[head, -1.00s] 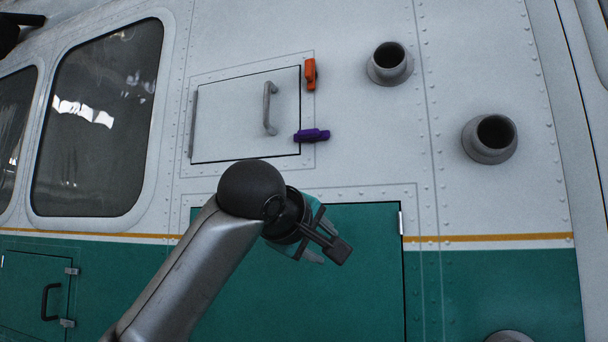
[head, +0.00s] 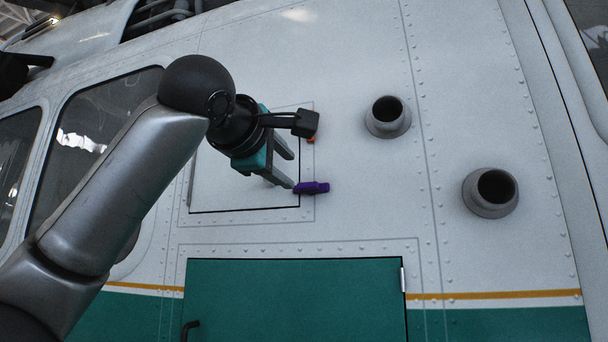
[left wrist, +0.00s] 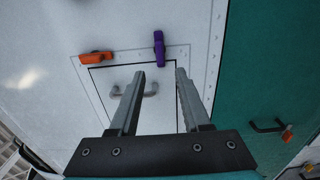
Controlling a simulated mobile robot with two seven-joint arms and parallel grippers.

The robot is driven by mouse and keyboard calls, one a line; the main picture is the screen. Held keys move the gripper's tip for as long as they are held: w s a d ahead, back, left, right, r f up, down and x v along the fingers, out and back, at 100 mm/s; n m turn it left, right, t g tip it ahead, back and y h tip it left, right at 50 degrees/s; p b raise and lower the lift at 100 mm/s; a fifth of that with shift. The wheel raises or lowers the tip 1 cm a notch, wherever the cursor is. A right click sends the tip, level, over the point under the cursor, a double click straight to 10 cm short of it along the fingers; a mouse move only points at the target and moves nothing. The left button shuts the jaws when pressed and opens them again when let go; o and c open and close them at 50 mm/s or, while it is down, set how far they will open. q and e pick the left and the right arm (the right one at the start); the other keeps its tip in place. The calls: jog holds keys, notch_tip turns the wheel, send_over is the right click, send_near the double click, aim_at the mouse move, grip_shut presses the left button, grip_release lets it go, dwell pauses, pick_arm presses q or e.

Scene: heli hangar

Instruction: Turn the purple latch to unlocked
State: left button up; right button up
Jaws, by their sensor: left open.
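The purple latch (head: 312,188) lies horizontally at the lower right edge of the small white hatch (head: 225,195) in the head view. In the left wrist view the purple latch (left wrist: 159,48) shows just beyond the fingertips, near the gap between them. My left gripper (head: 288,168) is open and empty in front of the hatch. In the head view one fingertip appears right beside the latch's left end; whether they touch I cannot tell. The open fingers also show in the left wrist view (left wrist: 160,72). My right gripper is not in view.
An orange latch (left wrist: 97,58) sits at another spot on the hatch edge, mostly hidden in the head view. The hatch's grey handle (left wrist: 149,90) lies beyond the fingers. Two round pipes (head: 388,117) (head: 491,192) stick out to the right. A green door (head: 300,300) is below.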

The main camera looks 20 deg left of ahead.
aim_at(307, 185)
pick_arm(q)
jog(key=w+p, duration=0.4)
jog(key=w, duration=0.6)
jog(key=shift+d, duration=0.2)
grip_shut()
